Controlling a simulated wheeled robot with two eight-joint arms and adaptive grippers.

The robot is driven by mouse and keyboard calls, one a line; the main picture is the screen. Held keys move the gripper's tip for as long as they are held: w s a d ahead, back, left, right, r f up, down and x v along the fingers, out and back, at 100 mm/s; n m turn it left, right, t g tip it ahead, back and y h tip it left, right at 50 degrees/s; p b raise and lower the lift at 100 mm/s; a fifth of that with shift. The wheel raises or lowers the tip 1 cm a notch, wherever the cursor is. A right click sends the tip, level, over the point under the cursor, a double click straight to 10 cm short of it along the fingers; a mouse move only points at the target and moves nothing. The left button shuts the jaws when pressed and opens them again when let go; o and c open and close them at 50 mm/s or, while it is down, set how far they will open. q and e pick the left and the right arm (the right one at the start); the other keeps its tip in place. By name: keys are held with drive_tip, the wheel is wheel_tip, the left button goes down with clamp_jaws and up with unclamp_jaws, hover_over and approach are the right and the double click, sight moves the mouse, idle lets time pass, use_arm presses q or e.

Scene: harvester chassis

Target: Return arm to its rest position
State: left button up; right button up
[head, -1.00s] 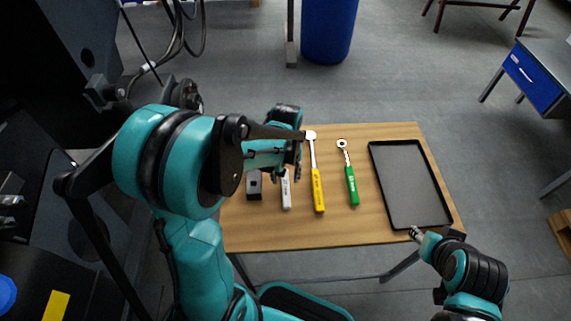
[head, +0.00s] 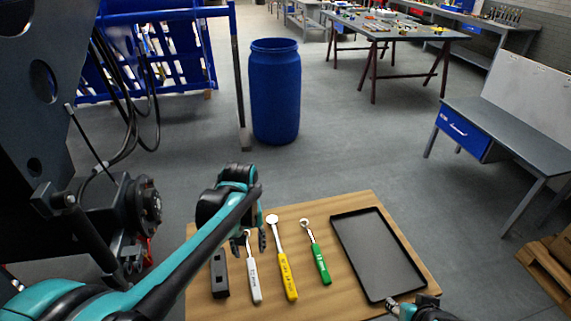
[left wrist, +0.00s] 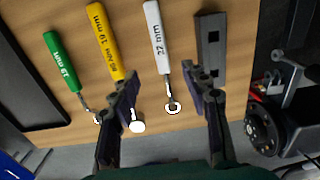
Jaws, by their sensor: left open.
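My left arm reaches in from the left in the head view. Its gripper (head: 250,241) is open and empty above the far left part of the wooden table (head: 350,203). In the left wrist view the open jaws (left wrist: 168,92) frame the ring end of a white-handled 22 mm wrench (left wrist: 154,38), with nothing gripped. That wrench also lies on the table in the head view (head: 254,281). My right gripper (head: 391,303) shows only partly at the tray's near edge; its jaw state is unclear.
A yellow-handled tool (head: 288,276), a green-handled wrench (head: 320,263) and a dark block (head: 219,273) lie on the table. An empty black tray (head: 378,252) lies on the right. Dark chassis parts (head: 125,220) stand close on the left. A blue barrel (head: 275,95) stands beyond.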

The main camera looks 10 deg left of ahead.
use_arm(q)
drive_tip(key=s+d+r+m+t, duration=0.3)
drive_tip(key=s+m+t, duration=0.2)
drive_tip(key=s+t, duration=0.2)
drive_tip(key=shift+s+d+m, duration=0.3)
drive_tip(key=shift+s+d, duration=0.1)
drive_tip(key=shift+s, duration=0.95)
